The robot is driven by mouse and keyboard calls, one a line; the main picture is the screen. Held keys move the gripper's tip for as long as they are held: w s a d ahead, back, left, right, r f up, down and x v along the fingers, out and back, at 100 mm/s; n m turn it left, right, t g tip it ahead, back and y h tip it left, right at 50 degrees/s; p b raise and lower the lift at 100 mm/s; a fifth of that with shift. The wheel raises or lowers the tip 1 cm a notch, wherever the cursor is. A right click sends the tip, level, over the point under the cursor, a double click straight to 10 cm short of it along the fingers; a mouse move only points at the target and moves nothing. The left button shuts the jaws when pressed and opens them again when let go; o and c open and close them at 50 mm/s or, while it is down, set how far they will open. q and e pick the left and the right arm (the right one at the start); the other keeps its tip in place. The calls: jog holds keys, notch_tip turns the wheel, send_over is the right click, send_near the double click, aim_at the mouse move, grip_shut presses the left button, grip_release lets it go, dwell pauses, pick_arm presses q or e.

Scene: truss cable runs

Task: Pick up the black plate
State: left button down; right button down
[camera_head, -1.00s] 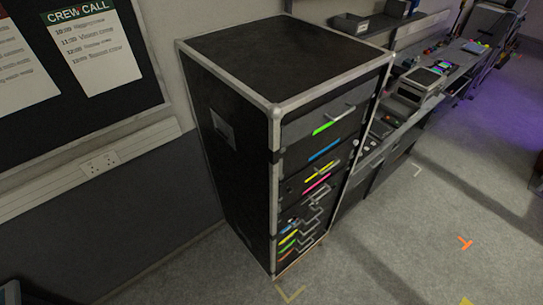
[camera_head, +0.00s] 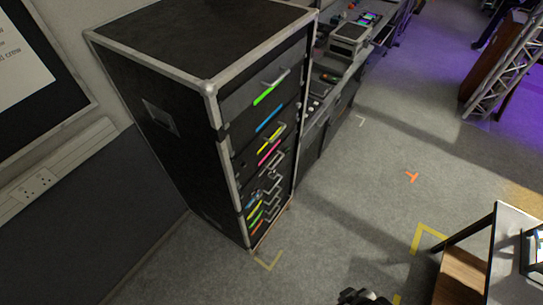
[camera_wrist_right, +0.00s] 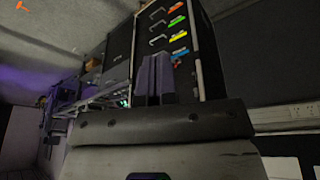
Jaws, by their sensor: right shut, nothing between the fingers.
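I cannot make out a black plate in either view. My right gripper (camera_head: 365,297) shows only as a small dark part at the bottom edge of the head view, over the floor and apart from everything. In the right wrist view its two grey fingers (camera_wrist_right: 156,78) are together with nothing between them. Beyond them stands a tall black drawer case (camera_wrist_right: 207,60). My left gripper is in neither view.
The black case with metal edges (camera_head: 155,110) and coloured drawer labels stands left of centre in the head view. A workbench (camera_head: 340,62) runs behind it. A white-topped table (camera_head: 508,235) is at lower right, and a truss (camera_head: 497,75) at upper right. The middle floor is clear.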

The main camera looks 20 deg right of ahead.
dwell(0.4)
jog(key=c, duration=1.1)
grip_release()
jog(key=shift+a, duration=0.15)
